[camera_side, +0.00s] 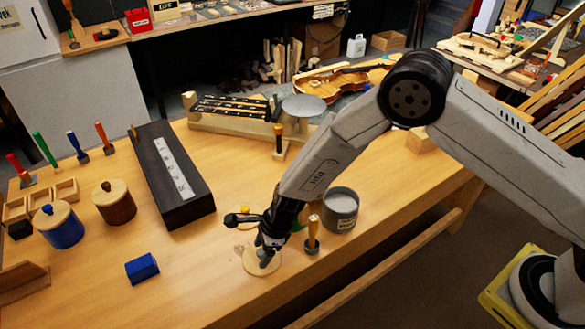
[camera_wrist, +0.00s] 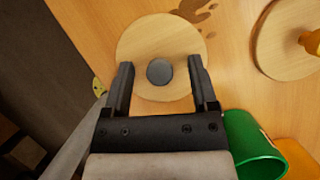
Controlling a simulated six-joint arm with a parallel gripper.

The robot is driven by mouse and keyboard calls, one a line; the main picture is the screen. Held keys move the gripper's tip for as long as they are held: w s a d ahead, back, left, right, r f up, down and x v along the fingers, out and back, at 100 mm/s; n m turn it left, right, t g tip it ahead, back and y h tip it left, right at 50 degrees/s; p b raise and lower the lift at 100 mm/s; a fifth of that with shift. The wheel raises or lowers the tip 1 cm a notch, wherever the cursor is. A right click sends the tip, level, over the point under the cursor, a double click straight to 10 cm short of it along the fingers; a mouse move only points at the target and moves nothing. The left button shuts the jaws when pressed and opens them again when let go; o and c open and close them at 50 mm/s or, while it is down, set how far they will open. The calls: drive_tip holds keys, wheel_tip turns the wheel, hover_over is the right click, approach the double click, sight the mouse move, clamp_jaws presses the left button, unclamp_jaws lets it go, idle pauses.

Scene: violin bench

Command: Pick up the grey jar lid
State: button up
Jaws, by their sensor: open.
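The grey jar lid is a round wooden disc (camera_wrist: 137,40) with a dark grey knob (camera_wrist: 160,72), lying flat on the bench. In the side view the lid (camera_side: 262,268) is partly covered by my gripper (camera_side: 267,254). In the wrist view my gripper (camera_wrist: 160,66) is open, with one finger on each side of the knob and a gap on both sides. The fingertips overlap the disc in the picture; whether they touch it I cannot tell. The open grey jar (camera_side: 341,208) stands to the right of my gripper.
Another wooden lid (camera_wrist: 272,40) with an orange knob lies close by. A green container (camera_wrist: 250,145) is beside my gripper. An upright tool with a wooden handle (camera_side: 313,232) stands just right of it. A blue block (camera_side: 142,268) lies left, with clear bench between.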

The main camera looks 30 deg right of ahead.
idle(0.3)
clamp_jaws()
drive_tip(key=shift+r, duration=0.2)
drive_tip(key=shift+r, duration=0.9)
drive_tip(key=s+d+r, duration=0.6)
drive_tip(key=s+r, duration=0.4)
drive_tip(key=s, duration=0.2)
drive_tip(key=shift+s+r, duration=0.3)
drive_tip(key=shift+r, duration=0.1)
drive_tip(key=shift+r, duration=0.1)
